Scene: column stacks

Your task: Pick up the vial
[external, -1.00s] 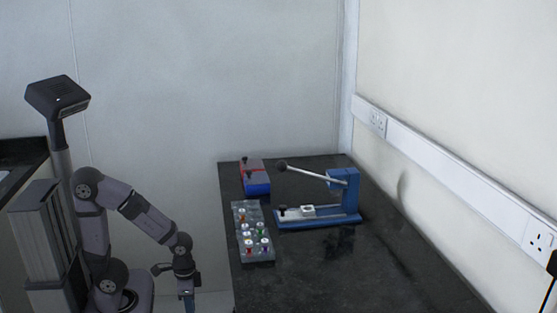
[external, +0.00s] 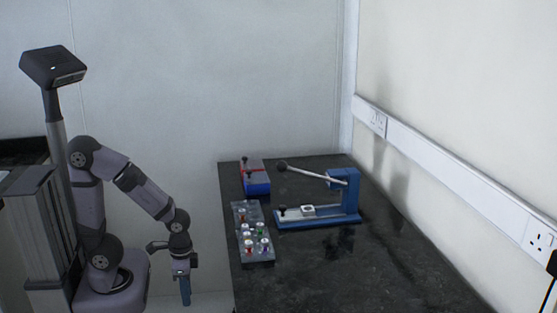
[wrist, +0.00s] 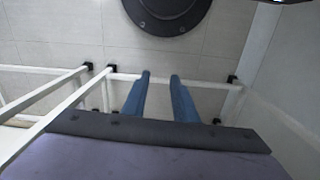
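Several small vials with coloured parts stand in a dark rack (external: 239,210) on the near left side of the black bench; one vial (external: 249,246) shows near the rack's front end. They are too small to make out in detail. My gripper (external: 185,302) hangs pointing down, left of the bench and apart from the rack. In the wrist view my gripper (wrist: 160,76) has its two blue fingers apart with nothing between them. No vial shows in the wrist view.
A blue lever press (external: 345,200) stands right of the rack. A blue and red box (external: 256,178) sits behind the rack. The bench's front right area is clear. The wrist view shows floor, white frame bars (wrist: 45,122) and a black round object (wrist: 165,10).

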